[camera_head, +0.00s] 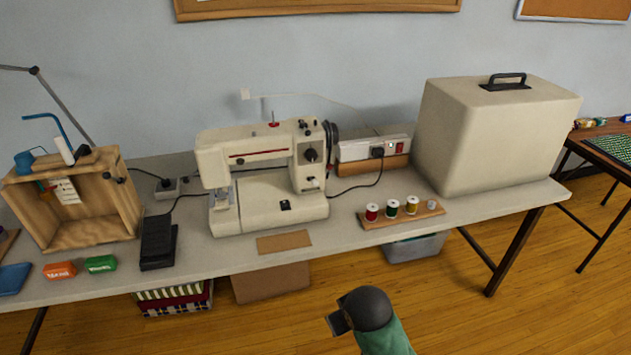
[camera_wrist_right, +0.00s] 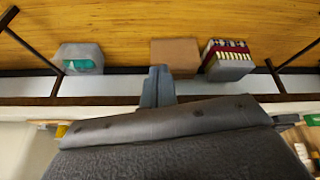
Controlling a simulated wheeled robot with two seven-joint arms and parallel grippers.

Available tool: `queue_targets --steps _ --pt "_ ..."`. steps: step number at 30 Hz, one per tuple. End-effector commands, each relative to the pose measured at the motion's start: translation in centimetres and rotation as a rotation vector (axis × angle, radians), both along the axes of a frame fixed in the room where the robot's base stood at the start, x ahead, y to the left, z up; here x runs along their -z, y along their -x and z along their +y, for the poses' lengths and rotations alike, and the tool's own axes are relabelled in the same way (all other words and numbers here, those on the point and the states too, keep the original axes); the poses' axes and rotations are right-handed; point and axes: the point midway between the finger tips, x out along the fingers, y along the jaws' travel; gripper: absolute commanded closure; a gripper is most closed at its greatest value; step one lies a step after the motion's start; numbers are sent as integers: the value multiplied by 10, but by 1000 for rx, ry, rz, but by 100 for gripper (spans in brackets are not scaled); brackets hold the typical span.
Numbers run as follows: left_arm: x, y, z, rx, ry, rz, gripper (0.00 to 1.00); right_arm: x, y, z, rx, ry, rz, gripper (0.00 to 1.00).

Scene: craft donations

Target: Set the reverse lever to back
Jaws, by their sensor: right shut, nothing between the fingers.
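The cream sewing machine (camera_head: 215,155) stands on the table, its needle end to the left. A dark round dial (camera_head: 311,154) is on its right column. A small pale part (camera_head: 313,183) below the dial looks like the reverse lever, but its position is too small to tell. My right gripper (camera_head: 336,322) is in front of the table's front edge, below and well apart from the machine. Its fingers (camera_wrist_right: 157,88) are together and empty in the right wrist view. My left gripper is out of view.
A black foot pedal (camera_head: 158,242) lies left of the machine. A spool rack (camera_head: 430,214), a power strip (camera_head: 362,150) and a large beige cover (camera_head: 495,135) are to its right. A flat brown card (camera_head: 284,242) lies in front. A cable runs along the tabletop.

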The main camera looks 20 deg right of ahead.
Motion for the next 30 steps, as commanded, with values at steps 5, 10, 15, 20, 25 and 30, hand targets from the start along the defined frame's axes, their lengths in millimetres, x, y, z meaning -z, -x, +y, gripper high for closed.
queue_targets --steps 5,10,15,20,25,30 --pt "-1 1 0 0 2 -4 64 -27 -56 -13 4 52 -117 100" --pt "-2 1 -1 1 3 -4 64 -58 -116 -26 21 98 -276 100" --pt "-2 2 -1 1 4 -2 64 -98 -182 -40 46 136 -503 100" --pt "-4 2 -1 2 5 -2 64 -119 -221 -46 54 143 -693 100" --pt "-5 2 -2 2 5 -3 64 -132 -243 -42 42 117 -868 100" --pt "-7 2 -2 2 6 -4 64 -152 -255 -32 16 64 -1036 100"
